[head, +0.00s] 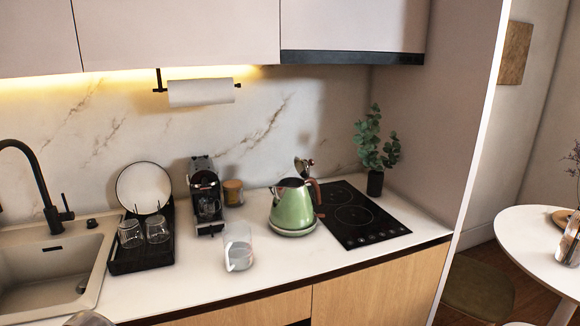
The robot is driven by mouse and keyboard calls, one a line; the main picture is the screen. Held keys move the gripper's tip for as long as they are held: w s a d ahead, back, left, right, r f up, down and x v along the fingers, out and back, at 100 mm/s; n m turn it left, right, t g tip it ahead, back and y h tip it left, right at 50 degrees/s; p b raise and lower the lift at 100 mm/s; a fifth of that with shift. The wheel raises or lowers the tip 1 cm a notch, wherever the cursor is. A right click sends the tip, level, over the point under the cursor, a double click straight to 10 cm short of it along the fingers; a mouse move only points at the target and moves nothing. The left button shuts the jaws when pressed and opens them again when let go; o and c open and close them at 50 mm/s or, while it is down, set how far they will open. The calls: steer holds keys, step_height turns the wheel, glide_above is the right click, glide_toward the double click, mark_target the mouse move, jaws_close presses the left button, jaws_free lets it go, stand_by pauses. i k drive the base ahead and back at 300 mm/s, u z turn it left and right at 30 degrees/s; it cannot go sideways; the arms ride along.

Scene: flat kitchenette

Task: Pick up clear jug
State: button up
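The clear jug (238,250) stands upright on the white counter, near its front edge and left of the green kettle. It is see-through, so its rim and handle are hard to make out. Nothing touches it that I can see. My gripper is not in view, so its state and its distance from the jug do not show.
The green kettle (292,208) stands right behind the jug, beside the black hob (352,214). A coffee machine (205,190) and a small jar (233,192) stand behind it. A black rack (128,264) with glasses and the sink (45,270) are left. Counter (185,280) in front is clear.

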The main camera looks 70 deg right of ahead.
mark_target(237, 237)
steer(key=u, duration=0.05)
steer(key=k, duration=1.6)
steer(key=z, duration=1.7)
steer(key=i, duration=0.95)
steer(key=z, duration=0.05)
